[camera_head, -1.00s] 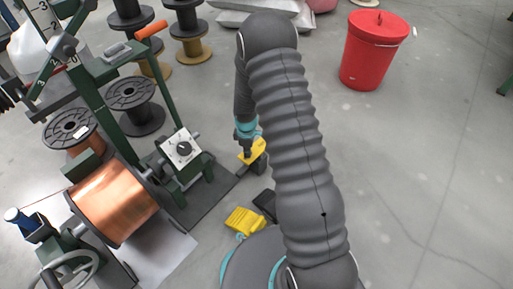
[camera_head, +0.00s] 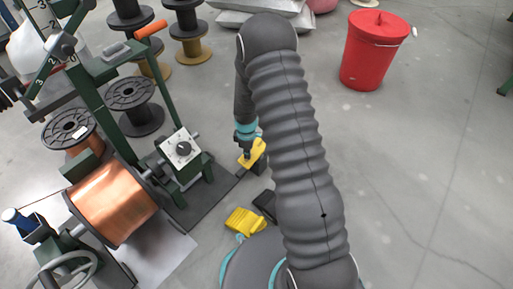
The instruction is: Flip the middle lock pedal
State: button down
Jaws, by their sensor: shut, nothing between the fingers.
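In the head view, a yellow pedal (camera_head: 253,154) sits low at the end of the green machine's base, just left of my arm. My gripper (camera_head: 246,153) points down at this pedal and its tip appears to touch or nearly touch the pedal's upper left part. The gripper is shut with nothing in it. A second yellow pedal (camera_head: 245,221) lies nearer to me, with a black pedal (camera_head: 265,204) beside it, partly hidden by my arm. I cannot tell from this view which one is the middle lock pedal.
The green winding machine (camera_head: 125,130) with a copper spool (camera_head: 112,202) and a control box (camera_head: 181,149) stands on the left. A red bin (camera_head: 374,50) stands at the upper right. Several spools stand behind the machine. The floor on the right is clear.

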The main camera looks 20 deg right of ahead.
notch_tip(320, 180, up, 7)
jog(key=p, duration=0.3)
jog(key=shift+p, duration=0.4)
dwell(0.6)
jog(key=s+r+m+g, duration=0.2)
jog(key=s+r+m, duration=0.2)
jog(key=s+m, duration=0.3)
jog(key=s+r+m+t+p, duration=0.1)
jog(key=s+r+m+t, duration=0.1)
jog(key=s+r, duration=0.5)
jog(key=s+r+m+t+p, duration=0.2)
jog(key=s+r, duration=0.5)
jog(key=r, duration=1.3)
jog(key=s+r+m+t+p, duration=0.1)
jog(key=s+r+t+p, duration=0.1)
jog(key=s+r, duration=0.5)
notch_tip(320, 180, up, 7)
jog(key=shift+s+f+m+t, duration=0.15)
jog(key=shift+s+m+t, duration=0.2)
jog(key=shift+t, duration=0.45)
